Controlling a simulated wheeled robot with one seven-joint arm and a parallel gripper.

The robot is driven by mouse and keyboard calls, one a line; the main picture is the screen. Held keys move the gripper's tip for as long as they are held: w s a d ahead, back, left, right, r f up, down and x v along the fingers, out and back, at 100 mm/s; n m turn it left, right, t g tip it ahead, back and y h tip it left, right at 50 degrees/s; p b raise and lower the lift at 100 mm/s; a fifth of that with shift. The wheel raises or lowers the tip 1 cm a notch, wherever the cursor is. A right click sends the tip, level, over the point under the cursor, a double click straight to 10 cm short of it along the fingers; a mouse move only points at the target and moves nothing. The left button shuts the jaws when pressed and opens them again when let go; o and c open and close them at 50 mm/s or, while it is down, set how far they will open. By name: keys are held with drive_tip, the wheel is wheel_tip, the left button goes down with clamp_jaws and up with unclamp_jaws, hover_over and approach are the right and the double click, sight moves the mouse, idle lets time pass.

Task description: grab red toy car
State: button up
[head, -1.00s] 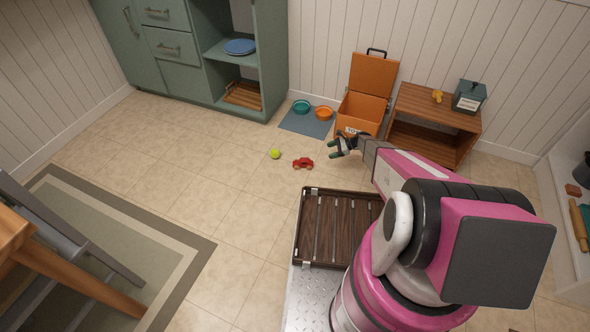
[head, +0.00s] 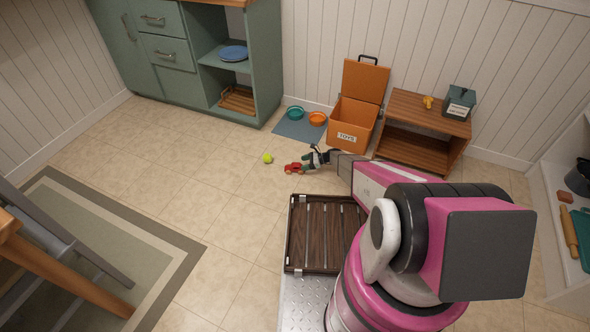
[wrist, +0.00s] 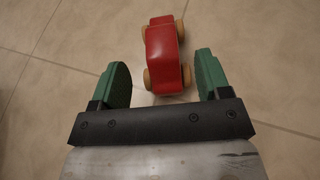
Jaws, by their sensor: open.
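The red toy car (head: 293,168) stands on the tiled floor, just left of my gripper (head: 313,158) in the head view. In the wrist view the red toy car (wrist: 165,55) shows a smooth red body with tan wheels. Its near end lies between the green fingertips of my gripper (wrist: 162,76), and the rest reaches out beyond them. The gripper is open, with a gap on each side of the car, wider on the left. No finger appears to touch it.
A yellow-green ball (head: 267,158) lies on the floor left of the car. Behind are a blue mat (head: 290,130) with two bowls, an open orange toy box (head: 350,137) and a low wooden shelf (head: 412,146).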

sight(299, 164)
drive_tip(key=x, duration=0.3)
drive_tip(key=shift+w+a+f, duration=0.1)
drive_tip(key=shift+a+f, duration=0.15)
drive_tip(key=shift+f, duration=0.1)
drive_tip(key=shift+c, duration=0.3)
drive_tip(key=c, duration=1)
drive_tip(key=shift+r, duration=0.1)
